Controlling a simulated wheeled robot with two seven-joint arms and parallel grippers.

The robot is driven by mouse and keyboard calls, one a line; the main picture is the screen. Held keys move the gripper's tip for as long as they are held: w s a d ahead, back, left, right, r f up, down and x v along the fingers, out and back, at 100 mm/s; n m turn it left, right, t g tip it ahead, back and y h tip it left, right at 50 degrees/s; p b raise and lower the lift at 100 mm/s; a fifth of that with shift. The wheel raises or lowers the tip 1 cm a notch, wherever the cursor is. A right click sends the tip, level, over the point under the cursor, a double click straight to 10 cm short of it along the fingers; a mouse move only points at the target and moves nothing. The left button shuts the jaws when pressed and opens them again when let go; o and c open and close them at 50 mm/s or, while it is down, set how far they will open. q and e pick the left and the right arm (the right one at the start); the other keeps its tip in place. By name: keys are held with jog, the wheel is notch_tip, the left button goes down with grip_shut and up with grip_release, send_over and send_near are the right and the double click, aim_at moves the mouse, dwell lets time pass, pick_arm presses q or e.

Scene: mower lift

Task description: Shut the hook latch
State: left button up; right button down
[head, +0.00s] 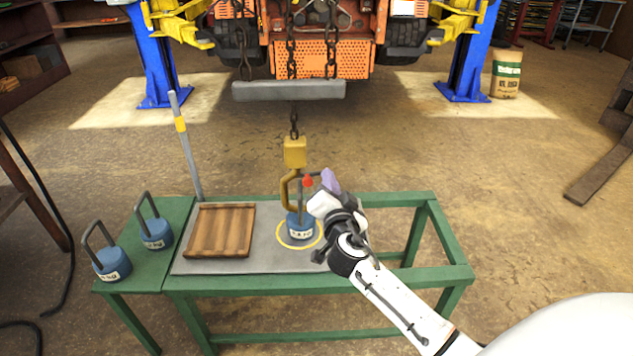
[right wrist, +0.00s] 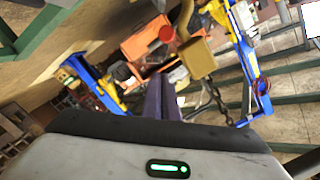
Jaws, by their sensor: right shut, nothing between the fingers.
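A yellow hook (head: 294,153) hangs on a chain above the green bench, and its curved lower part reaches down to a blue weight (head: 300,226). A red knob (head: 308,182) shows beside the hook's opening, apparently on the latch; whether the latch touches the hook tip I cannot tell. My right gripper (head: 329,181), with purple fingers, is shut and empty just right of the red knob. In the right wrist view the purple fingers (right wrist: 163,97) are together, with the red knob (right wrist: 167,34) and the yellow hook block (right wrist: 198,58) beyond them. My left gripper is out of view.
The weight stands inside a yellow ring on a grey mat (head: 200,266). A wooden tray (head: 221,230) lies left of it, and two more blue weights (head: 113,263) stand further left. A grey beam (head: 289,90) hangs above on chains, before an orange mower (head: 320,58).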

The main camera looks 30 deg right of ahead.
aim_at(308, 178)
jog(key=w+f, duration=0.1)
jog(key=w, duration=0.1)
jog(key=w+a+f, duration=0.1)
jog(key=w+f, duration=0.1)
jog(key=shift+b, duration=0.4)
